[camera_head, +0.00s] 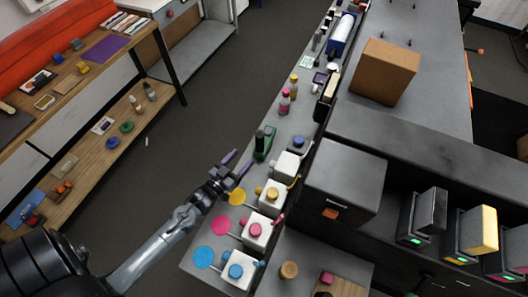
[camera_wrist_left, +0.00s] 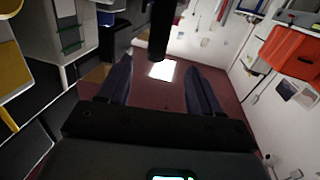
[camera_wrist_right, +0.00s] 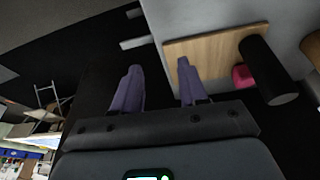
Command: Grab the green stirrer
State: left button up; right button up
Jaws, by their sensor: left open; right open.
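The green stirrer (camera_head: 263,147), a green body with a dark upright top, stands on the narrow grey bench in the head view. My left gripper (camera_head: 237,163) is open and empty, just left of and slightly below the stirrer in the picture, apart from it. In the left wrist view my left gripper (camera_wrist_left: 158,65) shows its two fingers spread; I cannot make out the stirrer there. My right gripper (camera_wrist_right: 156,78) is open and empty in the right wrist view and does not show in the head view.
Small pink-labelled bottles (camera_head: 285,101) stand beyond the stirrer. A dark grey box (camera_head: 345,180) is to the right. A wooden board (camera_wrist_right: 210,55) lies near my right gripper.

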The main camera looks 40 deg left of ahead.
aim_at(257, 144)
pick_arm(q)
jog(key=w, duration=0.4)
jog(key=w+b, duration=0.1)
jog(key=w, duration=0.1)
jog(key=shift+a+f, duration=0.2)
jog(key=shift+f, duration=0.2)
jog(key=shift+w+p, duration=0.3)
jog(key=shift+w, duration=2.7)
grip_shut()
